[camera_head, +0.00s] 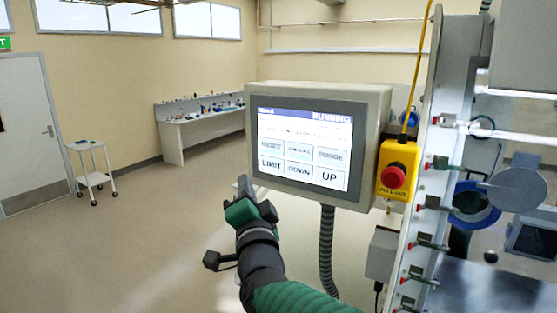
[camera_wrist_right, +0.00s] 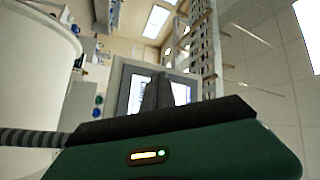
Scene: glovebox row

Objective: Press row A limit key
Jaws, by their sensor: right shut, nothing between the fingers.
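The touch panel (camera_head: 303,148) is a grey box with a lit screen headed RUNNING, in the middle of the head view. Its lower row of keys reads LIMIT, DOWN and UP. The LIMIT key (camera_head: 271,164) is at the lower left of the screen. My right gripper (camera_head: 243,186) is shut and empty, below and left of the LIMIT key; I cannot tell the gap in depth. In the right wrist view the fingers (camera_wrist_right: 166,92) stand in front of the panel's screen (camera_wrist_right: 140,90) and hide part of it. My left gripper is not in view.
A yellow box with a red emergency button (camera_head: 393,176) hangs right of the panel. A ribbed conduit (camera_head: 327,250) runs down below the panel. The glovebox frame with clamps (camera_head: 430,200) stands at the right. A white trolley (camera_head: 93,175) and a bench are far left; the floor between is clear.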

